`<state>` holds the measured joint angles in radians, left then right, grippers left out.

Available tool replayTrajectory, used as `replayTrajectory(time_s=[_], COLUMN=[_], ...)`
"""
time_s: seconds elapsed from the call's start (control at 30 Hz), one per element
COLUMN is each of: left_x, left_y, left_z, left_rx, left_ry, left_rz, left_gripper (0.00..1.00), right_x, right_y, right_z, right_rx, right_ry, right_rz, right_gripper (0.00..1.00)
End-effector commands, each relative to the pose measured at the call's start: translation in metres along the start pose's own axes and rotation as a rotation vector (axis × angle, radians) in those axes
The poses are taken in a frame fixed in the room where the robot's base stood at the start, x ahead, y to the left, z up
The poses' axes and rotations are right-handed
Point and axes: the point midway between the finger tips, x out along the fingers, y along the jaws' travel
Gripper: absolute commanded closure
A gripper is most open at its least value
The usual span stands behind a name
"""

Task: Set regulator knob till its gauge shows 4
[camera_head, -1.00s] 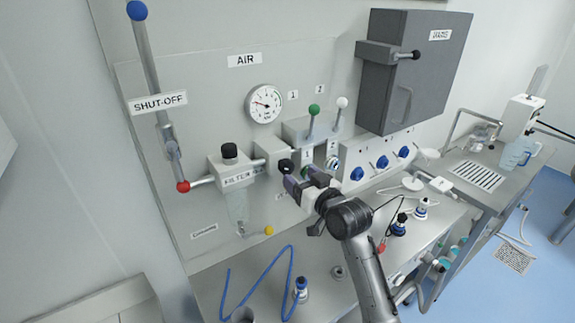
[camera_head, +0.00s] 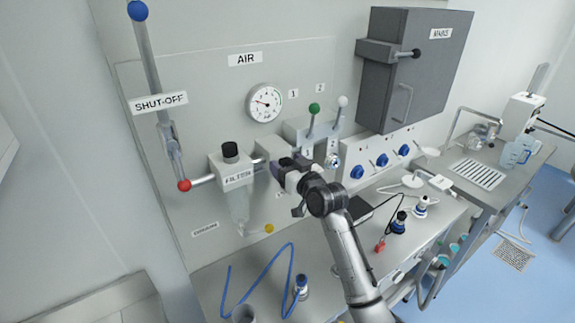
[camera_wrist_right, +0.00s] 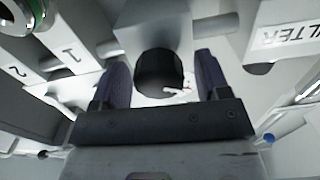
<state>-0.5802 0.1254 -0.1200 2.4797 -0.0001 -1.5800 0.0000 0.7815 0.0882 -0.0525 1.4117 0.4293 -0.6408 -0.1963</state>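The regulator knob (camera_wrist_right: 158,72) is a black cylinder on a pale block in the right wrist view. My right gripper (camera_wrist_right: 160,78) is open, with one dark finger on each side of the knob and a visible gap to each. In the head view this gripper (camera_head: 282,168) is at the regulator block (camera_head: 268,153) and hides the knob. The round white gauge (camera_head: 265,102) is on the panel above. Its needle points to the upper left; the numbers are too small to read. My left gripper is not in view.
The filter (camera_head: 234,172) with its black top stands left of the regulator. A green-knobbed lever (camera_head: 314,108) and a white-knobbed lever (camera_head: 342,102) stand to the right, near the arm. Blue knobs (camera_head: 357,172) line the panel farther right. A blue hose (camera_head: 262,280) is below.

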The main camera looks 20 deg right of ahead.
Motion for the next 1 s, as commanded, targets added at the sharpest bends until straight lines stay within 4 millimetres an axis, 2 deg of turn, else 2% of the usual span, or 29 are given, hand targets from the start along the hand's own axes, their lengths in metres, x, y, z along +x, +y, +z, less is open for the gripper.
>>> replayTrajectory(time_s=[0.07,0.5,0.77,1.0], left_x=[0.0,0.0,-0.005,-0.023], left_y=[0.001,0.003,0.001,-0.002], left_z=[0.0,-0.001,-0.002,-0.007], left_rx=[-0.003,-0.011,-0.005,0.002], left_ry=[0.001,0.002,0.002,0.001], left_rz=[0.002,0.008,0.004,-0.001], left_gripper=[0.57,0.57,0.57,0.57], right_x=[0.0,0.0,0.0,0.0], right_y=[0.0,0.0,0.0,0.0], right_z=[0.0,0.0,-0.001,-0.004], right_rx=[0.0,0.0,0.034,0.18], right_ry=[0.0,0.0,-0.001,0.0], right_rz=[0.0,0.0,0.0,0.0], right_gripper=[0.38,0.8,0.8,0.8])
